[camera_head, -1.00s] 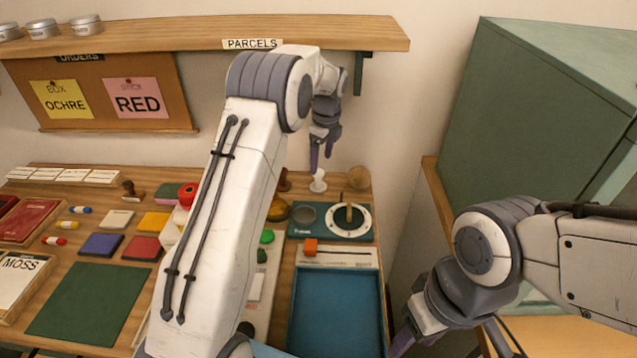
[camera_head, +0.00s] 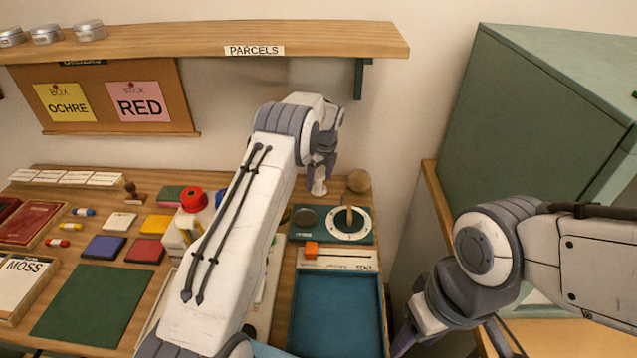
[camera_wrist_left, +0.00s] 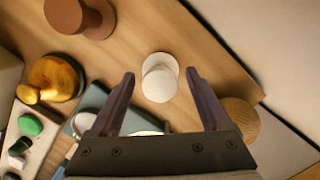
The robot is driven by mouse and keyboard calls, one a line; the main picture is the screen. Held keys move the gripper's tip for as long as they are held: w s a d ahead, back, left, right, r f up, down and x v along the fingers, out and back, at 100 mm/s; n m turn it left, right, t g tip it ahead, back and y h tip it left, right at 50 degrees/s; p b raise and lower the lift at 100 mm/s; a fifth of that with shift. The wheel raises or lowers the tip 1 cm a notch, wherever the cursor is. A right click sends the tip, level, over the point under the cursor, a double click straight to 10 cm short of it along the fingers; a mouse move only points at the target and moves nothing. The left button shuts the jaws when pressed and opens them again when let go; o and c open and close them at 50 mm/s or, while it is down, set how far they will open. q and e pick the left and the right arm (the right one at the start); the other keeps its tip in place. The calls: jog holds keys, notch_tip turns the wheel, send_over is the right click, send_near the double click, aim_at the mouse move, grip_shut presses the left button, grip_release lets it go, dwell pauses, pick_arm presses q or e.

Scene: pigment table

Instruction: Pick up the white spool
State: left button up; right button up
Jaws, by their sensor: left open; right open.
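The white spool (camera_head: 319,187) stands at the back of the table near the wall, behind the round dial. In the left wrist view the white spool (camera_wrist_left: 159,78) is seen from above, between and slightly beyond the fingertips. My left gripper (camera_head: 318,178) is open and just above the spool, partly covering it in the head view. In the left wrist view the open fingers of my left gripper (camera_wrist_left: 160,75) flank the spool without visibly touching it. My right gripper (camera_head: 420,350) is low at the right, partly cut off by the frame's bottom edge.
A brown spool (camera_wrist_left: 80,17) stands left of the white one in the wrist view, and a round tan ball (camera_wrist_left: 238,118) lies to the right. The shelf (camera_head: 200,38) overhangs behind.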

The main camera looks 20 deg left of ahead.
pick_arm(q)
jog(key=shift+a+f, duration=0.1)
jog(key=shift+f, duration=0.65)
grip_shut()
